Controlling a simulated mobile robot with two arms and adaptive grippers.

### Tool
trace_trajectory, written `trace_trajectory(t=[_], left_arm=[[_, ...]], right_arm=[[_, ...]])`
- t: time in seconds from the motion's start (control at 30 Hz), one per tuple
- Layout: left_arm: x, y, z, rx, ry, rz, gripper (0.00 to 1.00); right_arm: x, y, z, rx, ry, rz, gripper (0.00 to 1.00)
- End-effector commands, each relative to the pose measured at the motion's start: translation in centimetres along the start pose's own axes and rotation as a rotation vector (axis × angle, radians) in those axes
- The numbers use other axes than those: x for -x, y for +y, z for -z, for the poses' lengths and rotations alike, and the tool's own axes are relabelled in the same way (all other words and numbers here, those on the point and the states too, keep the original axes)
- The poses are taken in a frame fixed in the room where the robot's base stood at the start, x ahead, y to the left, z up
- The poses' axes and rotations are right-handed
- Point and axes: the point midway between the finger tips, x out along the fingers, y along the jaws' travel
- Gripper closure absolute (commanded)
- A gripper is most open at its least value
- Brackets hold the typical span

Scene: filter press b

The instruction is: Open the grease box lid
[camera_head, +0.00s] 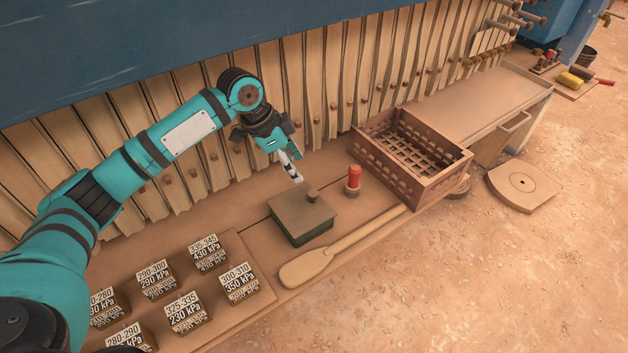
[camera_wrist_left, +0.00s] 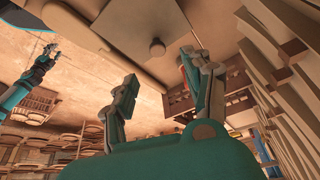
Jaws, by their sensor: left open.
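The grease box (camera_head: 303,236) is a dark green box on the wooden ledge, with its flat lid (camera_head: 291,212) down on it. A brown round knob (camera_head: 312,194) stands up from the lid. My left gripper (camera_head: 296,178) is open and empty, just behind and to the left of the knob and above the lid, apart from it as far as I can tell. In the left wrist view the knob (camera_wrist_left: 157,48) shows on the lid (camera_wrist_left: 135,22), beyond and between the two spread fingers. My right gripper (camera_wrist_left: 50,50) seems to show small at the left edge there; its jaws are unclear.
A red-topped cylinder (camera_head: 353,180) stands right of the box, then a brown slatted crate (camera_head: 438,186). A wooden paddle (camera_head: 308,268) lies in front. Several pressure-labelled blocks (camera_head: 240,284) stand at left. Vertical filter plates (camera_head: 330,95) line the back.

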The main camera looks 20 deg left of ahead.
Motion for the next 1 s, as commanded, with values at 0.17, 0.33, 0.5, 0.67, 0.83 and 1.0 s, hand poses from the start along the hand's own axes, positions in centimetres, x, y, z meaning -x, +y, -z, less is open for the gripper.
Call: trace_trajectory(t=[0.17,0.33,0.5,0.67,0.83,1.0], left_arm=[[-3.5,0.1,0.0,0.001,-0.002,-0.003,0.49],[-6.9,0.1,0.1,0.000,-0.001,-0.002,0.49],[-9.3,0.1,0.1,0.000,0.000,-0.001,0.49],[-10.4,0.1,0.0,-0.001,0.000,0.001,0.49],[-10.7,0.1,0.0,-0.001,0.000,0.001,0.49],[-10.6,0.1,0.0,-0.001,0.000,0.001,0.55]], right_arm=[[1.0,-1.1,-5.4,0.000,-0.086,0.014,0.60],[1.6,-1.4,-6.8,0.001,-0.107,0.017,0.60],[1.5,-0.9,-3.8,0.001,-0.061,0.012,0.60],[1.4,-0.6,-1.7,0.001,-0.028,0.008,0.60],[1.4,-0.6,-2.3,0.001,-0.039,0.007,0.60],[1.6,-0.7,-4.0,0.001,-0.064,0.008,0.60]])
